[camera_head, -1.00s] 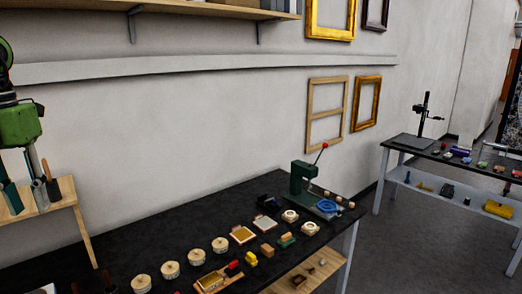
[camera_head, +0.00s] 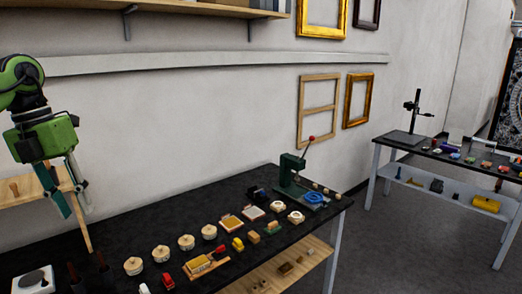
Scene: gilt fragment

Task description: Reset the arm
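My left gripper (camera_head: 68,190) hangs from the green arm (camera_head: 38,135) at the left edge of the head view. My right gripper is not in view.
The workbench carries several round pale pots (camera_head: 161,253), small trays (camera_head: 231,222), blocks and a green lever press (camera_head: 292,177). A second dark table (camera_head: 410,146) with a stand stands at right. Grey floor lies between them. Frames (camera_head: 318,112) hang on the wall.

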